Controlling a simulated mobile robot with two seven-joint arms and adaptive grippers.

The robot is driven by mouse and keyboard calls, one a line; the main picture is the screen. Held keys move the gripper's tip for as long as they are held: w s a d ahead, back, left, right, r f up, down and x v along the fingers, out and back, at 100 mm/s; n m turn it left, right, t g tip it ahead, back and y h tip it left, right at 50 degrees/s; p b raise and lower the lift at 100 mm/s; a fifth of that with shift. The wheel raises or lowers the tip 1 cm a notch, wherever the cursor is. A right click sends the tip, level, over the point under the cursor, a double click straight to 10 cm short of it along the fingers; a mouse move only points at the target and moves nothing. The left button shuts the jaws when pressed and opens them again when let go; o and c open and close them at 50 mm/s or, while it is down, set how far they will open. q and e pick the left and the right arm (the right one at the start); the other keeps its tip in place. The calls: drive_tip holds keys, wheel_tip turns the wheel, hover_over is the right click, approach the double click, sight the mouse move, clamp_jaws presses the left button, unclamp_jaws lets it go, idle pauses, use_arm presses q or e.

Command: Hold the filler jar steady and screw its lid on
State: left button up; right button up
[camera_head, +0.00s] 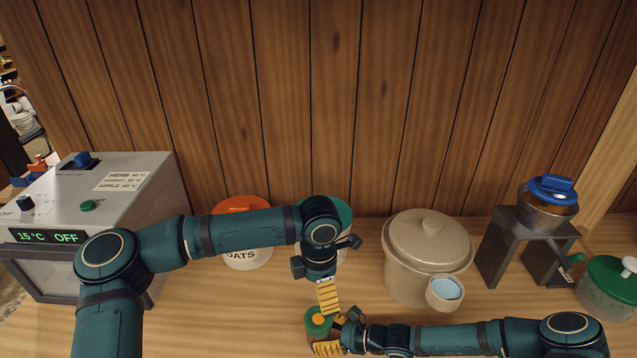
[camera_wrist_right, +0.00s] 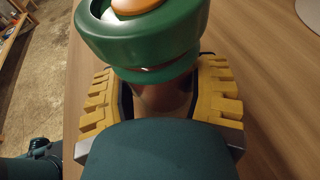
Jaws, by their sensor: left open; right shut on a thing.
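The filler jar (camera_wrist_right: 165,98) is a brownish jar under a green lid (camera_wrist_right: 140,42) with an orange knob on top. In the head view the lid (camera_head: 316,322) shows at the bottom centre, and the jar below it is mostly hidden. My right gripper (camera_head: 330,345) is shut on the jar from the right, its yellow pads on both sides below the lid in the wrist view. Whether the lid is fully seated I cannot tell. My left gripper (camera_head: 328,297) is open and empty, just above the lid, pointing down.
A beige lidded crock (camera_head: 425,255) with a small cup (camera_head: 445,292) stands right of my left gripper. An orange-lidded oats jar (camera_head: 243,255) is behind my left arm. A grey control box (camera_head: 100,200) stands left; a metal stand (camera_head: 520,245) and green-lidded pot (camera_head: 608,290) stand right.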

drive_tip(key=o, duration=1.1)
